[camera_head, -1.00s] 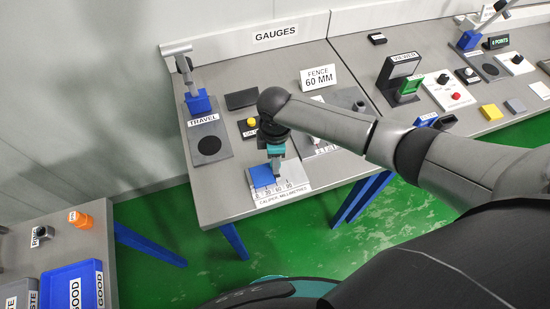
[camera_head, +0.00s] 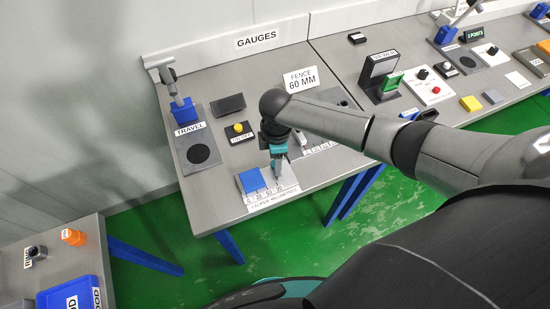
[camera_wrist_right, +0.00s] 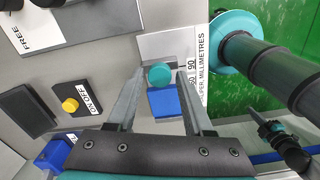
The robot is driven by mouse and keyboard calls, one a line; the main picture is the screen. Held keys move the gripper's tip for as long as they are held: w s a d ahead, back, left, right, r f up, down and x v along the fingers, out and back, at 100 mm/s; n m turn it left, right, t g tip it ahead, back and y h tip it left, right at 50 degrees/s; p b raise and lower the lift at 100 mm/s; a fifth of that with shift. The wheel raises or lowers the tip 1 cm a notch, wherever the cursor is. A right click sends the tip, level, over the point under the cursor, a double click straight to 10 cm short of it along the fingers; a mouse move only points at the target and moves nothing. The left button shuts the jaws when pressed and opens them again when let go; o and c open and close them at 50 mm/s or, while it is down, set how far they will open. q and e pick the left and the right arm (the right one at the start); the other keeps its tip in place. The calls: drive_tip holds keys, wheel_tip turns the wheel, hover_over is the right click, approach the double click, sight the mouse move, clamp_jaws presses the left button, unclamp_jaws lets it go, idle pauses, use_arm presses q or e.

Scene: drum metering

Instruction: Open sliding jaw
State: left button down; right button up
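The caliper plate (camera_head: 290,189), with a millimetre scale along its front, lies at the front of the gauges table. A blue block (camera_head: 252,180) sits on its left part; it also shows in the wrist view (camera_wrist_right: 164,104). In the wrist view a round teal piece (camera_wrist_right: 159,75) lies just beyond the block, between my right fingertips. My right gripper (camera_head: 280,172) is over the plate, right of the block. Its fingers stand apart, with a small gap seen on each side of the teal piece. Whether they touch anything lower down is hard to tell.
A viewer (camera_head: 381,75) stands farther right. The table's front edge is close to the plate.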

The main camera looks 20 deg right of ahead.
drive_tip(key=shift+o, duration=0.9)
drive_tip(key=shift+r, duration=0.1)
wheel_tip(320, 180, up, 15)
drive_tip(key=p, duration=0.1)
